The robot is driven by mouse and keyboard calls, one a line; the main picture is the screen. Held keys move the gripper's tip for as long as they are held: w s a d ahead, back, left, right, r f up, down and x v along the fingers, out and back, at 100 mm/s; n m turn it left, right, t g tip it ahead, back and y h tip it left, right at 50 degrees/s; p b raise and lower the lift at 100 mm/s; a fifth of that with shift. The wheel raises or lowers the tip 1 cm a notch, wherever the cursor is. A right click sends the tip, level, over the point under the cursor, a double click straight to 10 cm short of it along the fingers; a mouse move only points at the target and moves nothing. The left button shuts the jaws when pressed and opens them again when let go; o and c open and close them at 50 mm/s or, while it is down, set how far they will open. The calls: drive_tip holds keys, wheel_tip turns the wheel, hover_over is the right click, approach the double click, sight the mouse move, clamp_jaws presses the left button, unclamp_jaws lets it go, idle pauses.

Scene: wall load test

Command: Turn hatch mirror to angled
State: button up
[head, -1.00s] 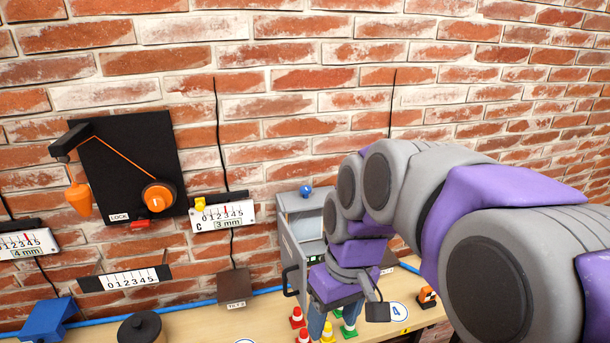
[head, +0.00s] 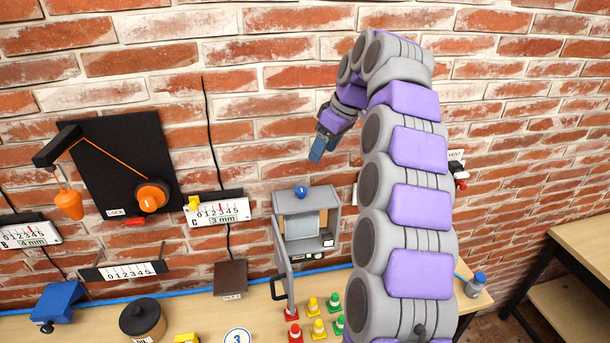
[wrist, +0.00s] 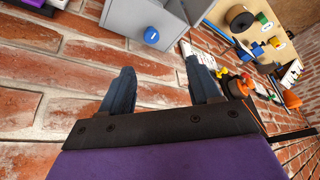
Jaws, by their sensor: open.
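A small grey cabinet (head: 334,215) stands at the back of the workbench, against the brick wall. Its door (head: 284,254) hangs open to the left. A blue knob (head: 301,191) sits at its top. A pale panel (head: 301,224), perhaps the hatch mirror, shows inside; its angle is not clear. My gripper (head: 317,150) is above the cabinet and slightly right of the knob, touching nothing. In the wrist view the two fingers of my gripper (wrist: 162,72) are apart and empty, and the blue knob (wrist: 152,36) lies beyond them.
Small red, yellow and green cones (head: 318,328) stand on the bench before the cabinet. A black board (head: 115,165) with an orange wheel and several scales hang left on the wall. A dark round pot (head: 142,320) stands at front left. The wall around my gripper is clear.

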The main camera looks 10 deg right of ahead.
drive_tip(key=w, duration=0.2)
approach(302, 189)
drive_tip(key=x, duration=0.8)
drive_tip(key=shift+w+a+f, duration=0.1)
drive_tip(key=shift+a+f, duration=0.05)
drive_tip(key=shift+f, duration=0.1)
drive_tip(key=c, duration=1)
